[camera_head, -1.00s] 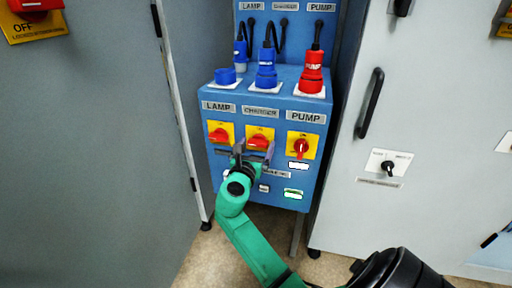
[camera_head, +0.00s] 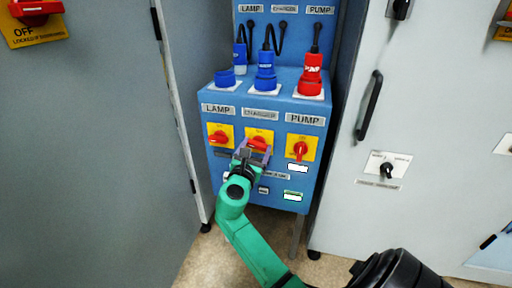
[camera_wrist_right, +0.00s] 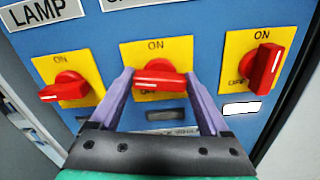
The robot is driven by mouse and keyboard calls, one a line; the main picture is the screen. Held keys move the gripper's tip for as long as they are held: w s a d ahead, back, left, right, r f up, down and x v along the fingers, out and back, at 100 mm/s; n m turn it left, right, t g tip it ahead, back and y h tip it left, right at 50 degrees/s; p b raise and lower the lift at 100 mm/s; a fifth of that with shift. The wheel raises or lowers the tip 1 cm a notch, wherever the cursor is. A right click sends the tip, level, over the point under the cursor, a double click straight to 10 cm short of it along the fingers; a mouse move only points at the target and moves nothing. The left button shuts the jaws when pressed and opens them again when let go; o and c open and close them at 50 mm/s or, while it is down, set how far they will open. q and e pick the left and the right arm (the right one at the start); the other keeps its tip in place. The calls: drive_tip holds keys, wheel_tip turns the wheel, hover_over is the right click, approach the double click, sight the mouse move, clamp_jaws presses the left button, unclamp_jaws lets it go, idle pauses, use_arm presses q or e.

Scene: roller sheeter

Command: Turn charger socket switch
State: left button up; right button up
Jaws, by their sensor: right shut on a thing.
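The charger switch is a red knob on a yellow plate (camera_head: 266,133), in the middle of a row of three on the blue socket box. In the right wrist view its red handle (camera_wrist_right: 160,79) lies roughly horizontal, with ON marked above it. My right gripper (camera_head: 254,149) reaches up from below. In the right wrist view its two purple fingers (camera_wrist_right: 160,88) are shut on the two ends of the handle. The left gripper is out of view.
The lamp switch (camera_head: 219,136) is to the left, its handle near horizontal; the pump switch (camera_head: 300,149) is to the right, its handle upright. Blue and red plugs (camera_head: 311,75) stand on top of the box. Grey cabinets (camera_head: 95,150) flank it closely on both sides.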

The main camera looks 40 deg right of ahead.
drive_tip(key=m, duration=0.2)
drive_tip(key=shift+f+m, duration=0.1)
drive_tip(key=shift+m, duration=0.3)
drive_tip(key=shift+f+m, duration=0.1)
drive_tip(key=shift+m, duration=0.8)
drive_tip(key=shift+m+b, duration=0.4)
drive_tip(key=shift+m, duration=0.1)
use_arm(q)
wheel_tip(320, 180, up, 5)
drive_tip(key=b, duration=0.2)
use_arm(e)
drive_tip(key=m, duration=0.4)
drive_tip(key=shift+s+d+f, duration=0.1)
drive_tip(key=shift+f, duration=0.1)
drive_tip(key=m+b, duration=0.2)
drive_tip(key=m, duration=0.3)
drive_tip(key=shift+b, duration=0.3)
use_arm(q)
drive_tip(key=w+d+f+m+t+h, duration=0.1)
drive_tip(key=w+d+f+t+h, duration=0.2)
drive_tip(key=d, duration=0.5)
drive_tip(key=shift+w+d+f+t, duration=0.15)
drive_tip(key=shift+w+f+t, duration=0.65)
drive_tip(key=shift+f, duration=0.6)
use_arm(e)
drive_tip(key=shift+m, duration=0.6)
